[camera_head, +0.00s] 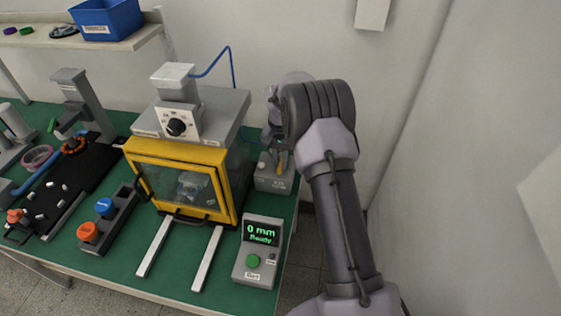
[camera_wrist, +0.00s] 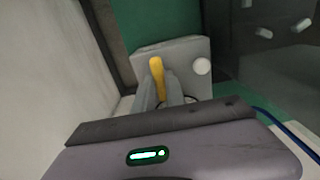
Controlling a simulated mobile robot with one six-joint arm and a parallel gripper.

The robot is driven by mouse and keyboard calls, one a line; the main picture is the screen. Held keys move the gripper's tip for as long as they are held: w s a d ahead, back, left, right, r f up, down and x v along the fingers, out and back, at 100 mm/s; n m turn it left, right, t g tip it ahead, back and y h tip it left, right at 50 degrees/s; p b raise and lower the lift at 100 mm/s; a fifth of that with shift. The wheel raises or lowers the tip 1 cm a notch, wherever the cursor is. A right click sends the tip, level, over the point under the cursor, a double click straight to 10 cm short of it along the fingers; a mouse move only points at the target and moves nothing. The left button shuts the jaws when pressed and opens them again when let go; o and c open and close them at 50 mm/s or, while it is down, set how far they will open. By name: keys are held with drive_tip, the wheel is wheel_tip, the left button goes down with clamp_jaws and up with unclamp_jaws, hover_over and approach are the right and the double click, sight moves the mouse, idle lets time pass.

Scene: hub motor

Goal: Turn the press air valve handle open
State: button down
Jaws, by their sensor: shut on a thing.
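The press air valve is a grey box (camera_head: 272,181) on the bench, right of the press. The grey top of the valve box (camera_wrist: 183,53) lies beyond the fingers, with a round white part to the right of the handle. The fingers and wrist housing hide the handle's lower part, so its exact turn angle cannot be told.
The yellow-framed press (camera_head: 180,180) stands left of the valve, with a blue air hose (camera_head: 231,66) above it. A control box (camera_head: 258,250) reading "0 mm Ready" sits at the front. The wall is close behind the bench.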

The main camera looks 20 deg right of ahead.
sight(281, 163)
idle(0.3)
drive_tip(key=c, duration=1.4)
unclamp_jaws()
wheel_tip(281, 163, up, 18)
drive_tip(key=p, duration=0.4)
drive_tip(key=shift+f+p, duration=0.25)
drive_tip(key=shift+p, duration=0.15)
